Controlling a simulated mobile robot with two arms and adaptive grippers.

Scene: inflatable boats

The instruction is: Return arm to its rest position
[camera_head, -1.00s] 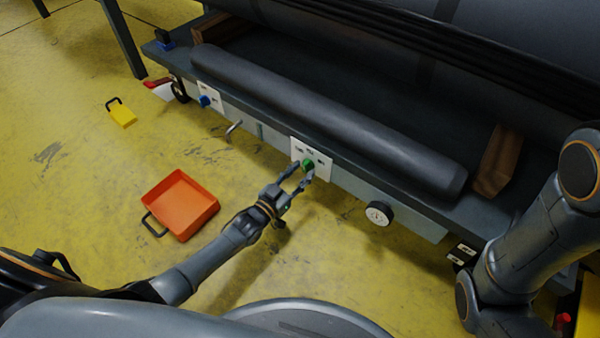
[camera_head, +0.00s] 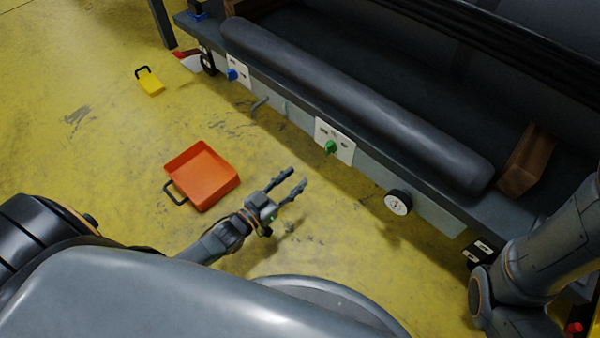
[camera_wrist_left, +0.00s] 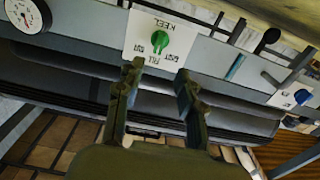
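My left gripper (camera_head: 291,187) is open and empty over the yellow floor, apart from the bench front. In the left wrist view my left gripper (camera_wrist_left: 160,85) shows two spread fingers with nothing between them. The green knob (camera_head: 331,147) on its white panel lies beyond the fingertips; it also shows in the left wrist view (camera_wrist_left: 160,40). My right arm (camera_head: 545,245) shows at the right edge; its gripper is out of view.
A grey bench (camera_head: 455,207) carries a long dark roll (camera_head: 350,100). A gauge (camera_head: 398,202) and blue knob (camera_head: 233,75) sit on its front. An orange tray (camera_head: 205,178) and a yellow box (camera_head: 151,84) lie on the floor, with clear floor between.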

